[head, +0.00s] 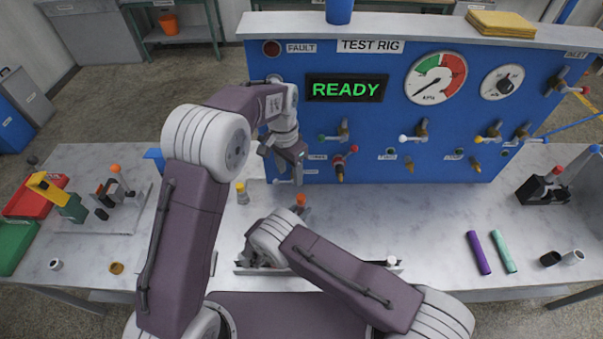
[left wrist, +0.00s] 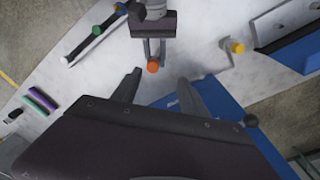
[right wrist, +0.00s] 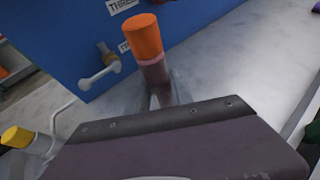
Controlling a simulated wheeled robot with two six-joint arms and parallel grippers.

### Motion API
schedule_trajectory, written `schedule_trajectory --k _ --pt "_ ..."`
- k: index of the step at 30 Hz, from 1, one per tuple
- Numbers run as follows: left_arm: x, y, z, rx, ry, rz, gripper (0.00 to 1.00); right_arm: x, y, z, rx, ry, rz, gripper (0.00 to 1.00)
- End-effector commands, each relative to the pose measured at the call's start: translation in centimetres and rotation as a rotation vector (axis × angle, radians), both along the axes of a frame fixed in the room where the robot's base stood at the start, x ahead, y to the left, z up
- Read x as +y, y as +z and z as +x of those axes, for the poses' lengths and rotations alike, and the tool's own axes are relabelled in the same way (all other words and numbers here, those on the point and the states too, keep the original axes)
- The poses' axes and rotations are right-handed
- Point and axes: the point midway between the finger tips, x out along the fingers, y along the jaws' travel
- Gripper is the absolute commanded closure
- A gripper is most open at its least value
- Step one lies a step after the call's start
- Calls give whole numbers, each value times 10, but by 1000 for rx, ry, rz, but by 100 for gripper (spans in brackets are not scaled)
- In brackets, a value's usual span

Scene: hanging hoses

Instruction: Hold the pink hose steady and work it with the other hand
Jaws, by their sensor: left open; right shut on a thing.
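A short pinkish hose (right wrist: 153,76) with an orange end (right wrist: 145,37) stands up in front of my right wrist camera. My right gripper (right wrist: 164,98) is shut on it low down; the grip itself is partly hidden. In the head view the orange end (head: 300,200) shows just beyond my right forearm, which hides most of that gripper. My left gripper (head: 283,164) is open and empty, higher up and close to the blue panel. In the left wrist view the orange end (left wrist: 153,67) appears beyond and between the spread left fingers (left wrist: 155,82), apart from them.
The blue test rig panel (head: 290,135) with projecting valves stands behind. A yellow-capped fitting (head: 242,193) stands left of the hose. A rail (head: 390,270) lies in front, partly hidden by my right arm. Purple (head: 478,252) and green (head: 503,251) tubes lie at right. The table between is clear.

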Motion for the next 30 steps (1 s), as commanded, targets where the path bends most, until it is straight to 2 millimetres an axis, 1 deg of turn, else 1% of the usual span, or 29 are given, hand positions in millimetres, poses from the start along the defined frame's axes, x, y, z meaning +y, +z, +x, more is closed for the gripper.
schedule_trajectory --k 1,2,3,4,6,8,11,13,17,21,24,27,30 --pt "-8 -2 8 -14 -81 32 49 0 0 0 0 0 0 100" --pt "-13 -4 12 -25 -100 45 49 0 0 0 0 0 0 100" --pt "-22 -8 14 -32 -122 50 49 0 0 0 0 0 0 100" --pt "-27 -13 12 -25 -130 51 49 0 0 0 0 0 0 100" --pt "-31 -18 7 -13 -141 54 49 0 0 0 0 0 0 100" --pt "-33 -18 6 -13 -146 54 49 0 0 0 0 0 0 100" --pt "-34 -20 6 -12 -145 53 49 0 0 0 0 0 0 100" --pt "-34 -27 6 -11 -144 52 49 0 0 0 0 0 0 100" --pt "-33 -53 4 -8 -143 52 49 0 0 0 0 0 0 100" --pt "-33 -86 4 -8 -143 52 49 0 0 0 0 0 0 100" --pt "-33 -107 5 -10 -143 51 49 0 0 0 0 0 0 100" --pt "-34 -123 5 -11 -142 51 49 0 0 0 0 0 0 100" --pt "-34 -133 5 -12 -142 49 49 0 0 0 0 0 0 100"
